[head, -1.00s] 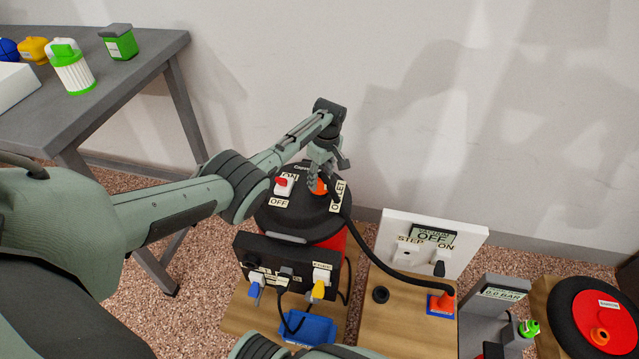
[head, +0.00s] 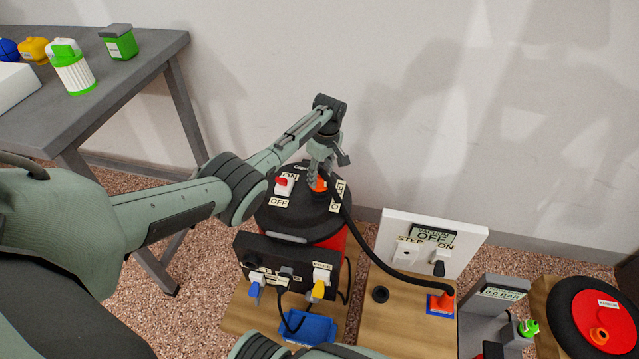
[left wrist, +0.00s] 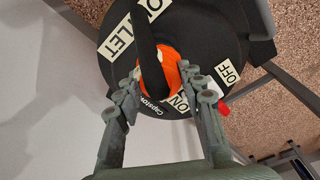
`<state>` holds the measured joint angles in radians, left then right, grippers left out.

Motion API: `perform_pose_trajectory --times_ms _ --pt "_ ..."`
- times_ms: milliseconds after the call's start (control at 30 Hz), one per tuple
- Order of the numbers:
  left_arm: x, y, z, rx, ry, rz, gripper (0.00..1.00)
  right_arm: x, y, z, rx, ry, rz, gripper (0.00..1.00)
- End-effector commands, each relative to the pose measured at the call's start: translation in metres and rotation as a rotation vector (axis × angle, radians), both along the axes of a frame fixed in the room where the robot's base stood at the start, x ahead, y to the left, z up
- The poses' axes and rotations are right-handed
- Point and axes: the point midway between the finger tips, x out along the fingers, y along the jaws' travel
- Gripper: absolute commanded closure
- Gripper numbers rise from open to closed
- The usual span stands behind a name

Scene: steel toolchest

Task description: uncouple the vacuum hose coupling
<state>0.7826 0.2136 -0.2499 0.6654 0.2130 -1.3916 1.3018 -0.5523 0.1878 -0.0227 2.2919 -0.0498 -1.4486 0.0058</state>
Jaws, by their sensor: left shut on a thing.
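The orange hose coupling (head: 321,185) sits at the OUTLET label on the black lid (head: 275,217) of the vacuum. My left gripper (head: 317,178) reaches down over the lid and is shut on the coupling. In the left wrist view, its two fingers (left wrist: 160,84) lie on either side of the orange coupling (left wrist: 173,70). The black hose (head: 357,235) leaves the coupling there and curves down right to an orange fitting (head: 441,303) on a blue base. I cannot tell whether the coupling is clear of the lid. My right gripper is not seen.
A red switch (head: 284,182) with ON and OFF labels is close beside the gripper. A dark panel (head: 262,262) with plugs stands in front of the vacuum. A white panel (head: 470,240) reading OFF is at right. A grey table (head: 145,62) is at upper left.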

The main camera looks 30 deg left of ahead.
Motion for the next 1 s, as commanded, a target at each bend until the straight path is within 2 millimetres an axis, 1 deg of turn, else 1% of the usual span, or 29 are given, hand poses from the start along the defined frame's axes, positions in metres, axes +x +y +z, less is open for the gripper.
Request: perform_pose_trajectory --times_ms 500,900,1000 --pt "0.0 0.0 0.025 0.001 -0.001 0.0 0.99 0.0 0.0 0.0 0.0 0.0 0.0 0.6" --pt "0.0 0.0 0.028 0.001 -0.001 0.0 0.99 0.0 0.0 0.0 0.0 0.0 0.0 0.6" --pt "0.004 0.0 0.035 0.002 -0.003 -0.01 0.99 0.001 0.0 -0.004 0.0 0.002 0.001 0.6"
